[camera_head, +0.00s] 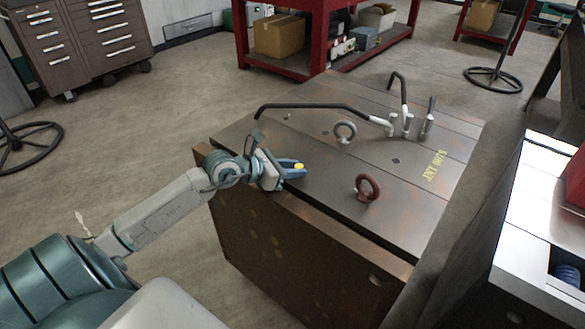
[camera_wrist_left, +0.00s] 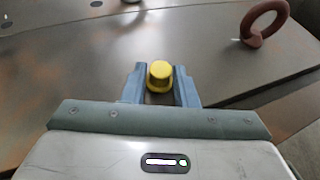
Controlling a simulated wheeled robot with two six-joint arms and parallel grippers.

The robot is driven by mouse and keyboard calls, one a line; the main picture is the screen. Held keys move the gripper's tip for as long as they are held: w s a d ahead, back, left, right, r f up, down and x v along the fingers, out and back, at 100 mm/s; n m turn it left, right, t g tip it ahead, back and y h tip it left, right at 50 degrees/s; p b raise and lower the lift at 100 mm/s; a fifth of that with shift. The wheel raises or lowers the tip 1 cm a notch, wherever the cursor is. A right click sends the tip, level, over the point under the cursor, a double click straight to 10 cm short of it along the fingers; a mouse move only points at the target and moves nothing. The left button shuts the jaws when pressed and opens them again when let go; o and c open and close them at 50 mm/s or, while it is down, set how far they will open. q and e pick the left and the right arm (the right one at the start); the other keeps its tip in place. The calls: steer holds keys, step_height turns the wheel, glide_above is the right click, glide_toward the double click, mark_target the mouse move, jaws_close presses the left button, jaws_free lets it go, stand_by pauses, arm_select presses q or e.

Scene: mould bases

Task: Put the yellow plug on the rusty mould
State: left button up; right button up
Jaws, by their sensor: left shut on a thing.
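The yellow plug (camera_head: 298,166) is between the blue fingers of my left gripper (camera_head: 290,170). In the left wrist view the plug (camera_wrist_left: 159,76) stands upright between the two fingertips (camera_wrist_left: 160,86), and the gripper is shut on it. The rusty mould (camera_head: 330,210) is a large brown steel block with a flat top. My left gripper is over the near left part of this top. I cannot tell whether the plug touches the surface. My right gripper is in neither view.
A reddish eye bolt (camera_head: 367,187) and a grey eye bolt (camera_head: 345,131) stand on the mould. Black-handled bars (camera_head: 320,107) reach across its back. Another steel block (camera_head: 545,215) stands at the right. Bare top surface lies around the gripper.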

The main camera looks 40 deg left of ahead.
arm_select(q)
steer(key=shift+f, duration=0.15)
steer(key=o, duration=0.9)
steer(key=shift+o, duration=0.2)
